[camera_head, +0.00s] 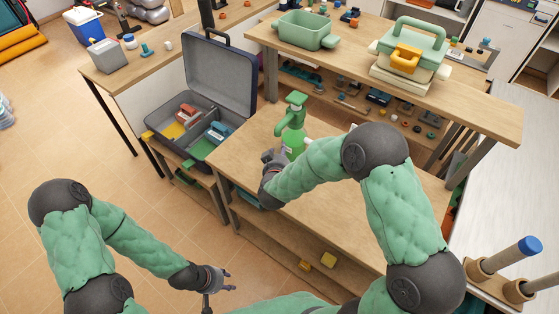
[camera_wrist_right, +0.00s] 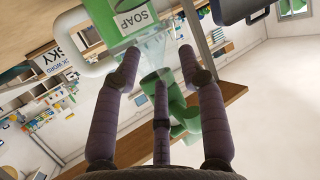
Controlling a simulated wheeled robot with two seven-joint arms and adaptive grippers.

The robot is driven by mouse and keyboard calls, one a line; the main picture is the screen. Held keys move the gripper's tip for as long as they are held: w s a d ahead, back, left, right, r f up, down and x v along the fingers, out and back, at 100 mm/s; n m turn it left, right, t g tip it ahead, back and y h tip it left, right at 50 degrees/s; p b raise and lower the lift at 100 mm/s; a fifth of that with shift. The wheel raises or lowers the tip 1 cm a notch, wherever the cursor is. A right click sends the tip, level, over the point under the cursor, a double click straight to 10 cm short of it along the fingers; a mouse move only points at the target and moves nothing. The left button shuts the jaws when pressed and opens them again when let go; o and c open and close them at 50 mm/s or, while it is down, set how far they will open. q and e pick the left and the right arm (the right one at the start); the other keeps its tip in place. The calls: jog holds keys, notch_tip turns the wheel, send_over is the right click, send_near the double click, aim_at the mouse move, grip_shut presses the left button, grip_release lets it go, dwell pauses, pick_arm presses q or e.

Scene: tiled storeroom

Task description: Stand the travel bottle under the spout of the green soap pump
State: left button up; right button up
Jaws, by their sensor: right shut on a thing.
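The green soap pump (camera_head: 294,116) stands upright near the left end of the wooden table, its spout at the top. In the right wrist view its green body with a SOAP label (camera_wrist_right: 130,18) is close beyond my fingers. My right gripper (camera_head: 279,156) is low beside the pump's body. It is shut on a clear, see-through thing, seemingly the travel bottle (camera_wrist_right: 154,50), between the fingertips (camera_wrist_right: 160,60). The hand and pump hide the bottle in the head view, so I cannot tell whether its base touches the table. My left gripper (camera_head: 218,287) is open and empty, away from the table.
An open grey suitcase (camera_head: 218,75) with several items lies left of the table (camera_head: 345,205). My right arm crosses above the table. The tabletop right of the pump looks clear.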

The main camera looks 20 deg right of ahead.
jog(key=shift+w+d+f+b, duration=0.15)
jog(key=shift+f+b, duration=0.3)
jog(key=shift+f, duration=0.5)
jog(key=shift+w+a+f+b, duration=0.15)
jog(key=shift+f+b, duration=0.3)
jog(key=shift+f, duration=0.5)
jog(key=shift+d+f, duration=0.1)
jog(key=shift+f, duration=0.05)
jog(key=o, duration=1.3)
jog(key=p+v, duration=0.3)
jog(key=v, duration=0.9)
